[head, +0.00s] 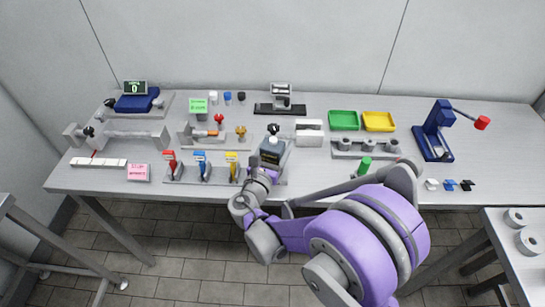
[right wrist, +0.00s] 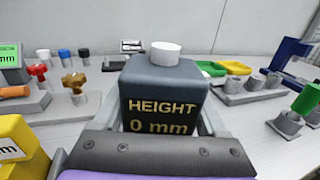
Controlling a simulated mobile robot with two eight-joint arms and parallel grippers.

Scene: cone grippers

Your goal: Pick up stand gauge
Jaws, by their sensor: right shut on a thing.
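The stand gauge (head: 272,148) is a dark blue-grey block near the middle of the table. In the right wrist view the gauge (right wrist: 163,85) fills the centre, with a white round button on top and a dark face reading "HEIGHT 0 mm". My right gripper (head: 270,163) comes from the front of the table and is shut on the gauge, with its fingers on either side of it. The gauge looks upright. Its underside is hidden, so I cannot tell whether it touches what is below. My left gripper is not in view.
Red, blue and yellow levers (head: 201,166) stand close on the left. A grey block (head: 309,131) and a grey holder (head: 366,150) are on the right. Green (head: 343,121) and yellow (head: 378,122) trays and a blue press (head: 434,130) lie further right. The wall closes the back.

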